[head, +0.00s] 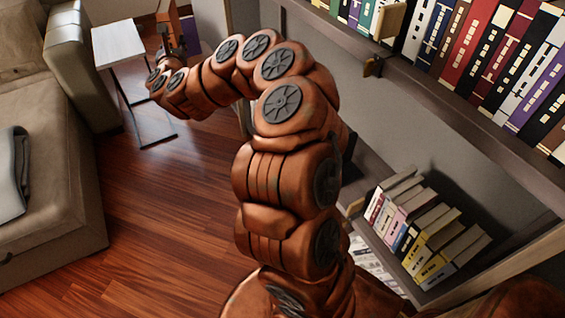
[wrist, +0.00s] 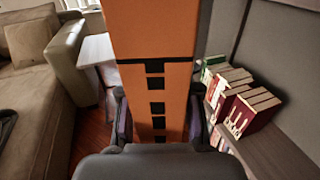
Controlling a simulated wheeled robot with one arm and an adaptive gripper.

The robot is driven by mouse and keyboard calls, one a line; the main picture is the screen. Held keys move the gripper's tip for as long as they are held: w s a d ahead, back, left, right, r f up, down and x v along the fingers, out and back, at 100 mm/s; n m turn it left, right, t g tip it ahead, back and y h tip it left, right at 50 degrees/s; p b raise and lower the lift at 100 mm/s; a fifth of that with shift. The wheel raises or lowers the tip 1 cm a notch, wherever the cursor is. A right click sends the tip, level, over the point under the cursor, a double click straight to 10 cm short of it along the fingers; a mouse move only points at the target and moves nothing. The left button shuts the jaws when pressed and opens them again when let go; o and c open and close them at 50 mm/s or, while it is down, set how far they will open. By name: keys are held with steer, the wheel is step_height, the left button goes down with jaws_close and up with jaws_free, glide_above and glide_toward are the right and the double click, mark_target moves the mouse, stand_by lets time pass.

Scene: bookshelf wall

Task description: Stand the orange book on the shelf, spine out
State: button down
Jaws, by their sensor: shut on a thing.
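The orange book (wrist: 155,85) stands upright in the middle of the wrist view, with black bands and blocks on the face towards me. My gripper (wrist: 157,125) is shut on its lower part, one dark finger at each side. The book's top runs out of the wrist view.
Several leaning books (head: 420,225) fill part of a lower shelf; leaning books also show at the right of the wrist view (wrist: 240,100). A white side table (head: 118,45) and a beige sofa (head: 50,215) are at the left. Wooden floor (head: 170,215) lies clear between.

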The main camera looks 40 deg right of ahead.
steer(key=s+d+f+m+g+h+b, duration=0.45)
steer(key=d+f+b, duration=0.25)
steer(key=f+b, duration=0.45)
steer(key=s+d+f+m+g+h+b, duration=0.3)
steer(key=s+d+f+g+b, duration=0.15)
steer(key=d+f+b, duration=0.65)
steer(key=s+f+m+g+b, duration=0.3)
steer(key=s+f+g+b, duration=0.2)
steer(key=s+f+b, duration=0.2)
steer(key=s+d+f+m+g+b, duration=0.1)
steer(key=s+f+m+g+b, duration=0.3)
steer(key=f+b, duration=0.8)
steer(key=s+f+g, duration=0.2)
steer(key=s+f, duration=0.2)
steer(key=shift+d+b, duration=0.2)
steer(key=shift+b, duration=0.1)
steer(key=x, duration=1.3)
steer(key=f+x, duration=0.1)
steer(key=x, duration=0.6)
steer(key=shift+a+f, duration=0.1)
steer(key=shift+f, duration=0.3)
